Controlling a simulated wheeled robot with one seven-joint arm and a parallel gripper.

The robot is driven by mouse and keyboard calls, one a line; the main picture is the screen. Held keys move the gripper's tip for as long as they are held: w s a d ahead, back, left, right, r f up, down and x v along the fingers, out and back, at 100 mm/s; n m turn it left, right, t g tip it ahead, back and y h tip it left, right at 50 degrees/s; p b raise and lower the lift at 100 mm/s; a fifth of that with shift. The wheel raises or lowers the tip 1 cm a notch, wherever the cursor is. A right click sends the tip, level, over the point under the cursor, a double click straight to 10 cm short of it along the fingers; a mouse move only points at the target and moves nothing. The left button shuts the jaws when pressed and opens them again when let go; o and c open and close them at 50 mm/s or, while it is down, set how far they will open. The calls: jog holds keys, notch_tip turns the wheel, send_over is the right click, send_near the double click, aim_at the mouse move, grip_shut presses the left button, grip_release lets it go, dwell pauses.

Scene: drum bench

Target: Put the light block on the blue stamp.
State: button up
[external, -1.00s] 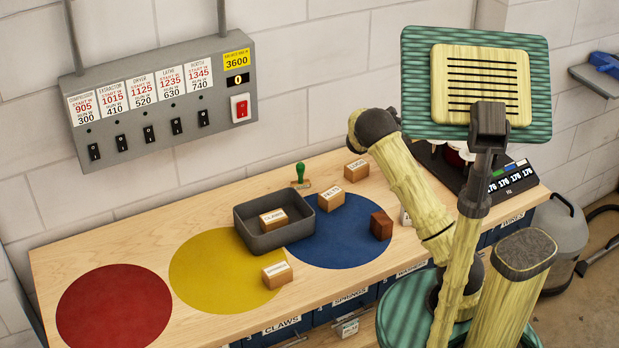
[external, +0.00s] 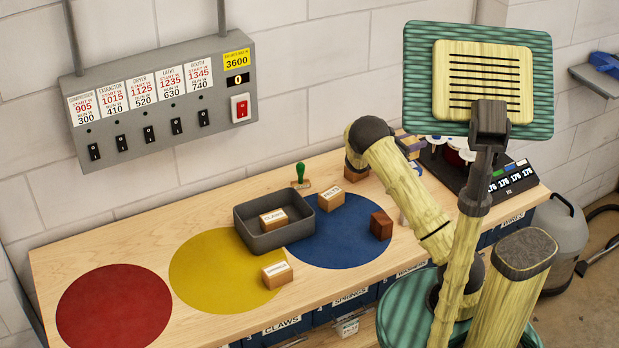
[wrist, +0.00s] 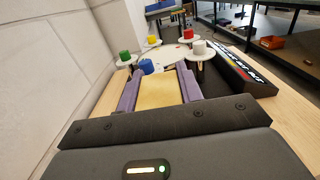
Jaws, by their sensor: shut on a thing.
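My gripper (wrist: 160,78) has purple fingers, shut on a light tan block (wrist: 158,93) that fills the space between them in the wrist view. The blue stamp (wrist: 146,66) shows just past the far edge of the block, at its left, on a pale disc. Whether block and stamp touch, I cannot tell. In the external view my gripper (external: 410,146) is at the back right of the bench, beside the stamp stand, partly hidden by my arm. The held block is not clear there.
Green (wrist: 125,56), yellow (wrist: 152,40), red (wrist: 188,34) and white (wrist: 199,47) stamps stand around the blue one. A wall is close on the left. A black display (external: 508,178) is at right. A grey tray (external: 262,236) and several labelled blocks stand on the bench.

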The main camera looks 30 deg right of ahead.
jog(key=shift+f, duration=1.6)
jog(key=shift+f, duration=0.15)
jog(key=o, duration=1)
jog(key=a+b, duration=0.1)
jog(key=a, duration=1.1)
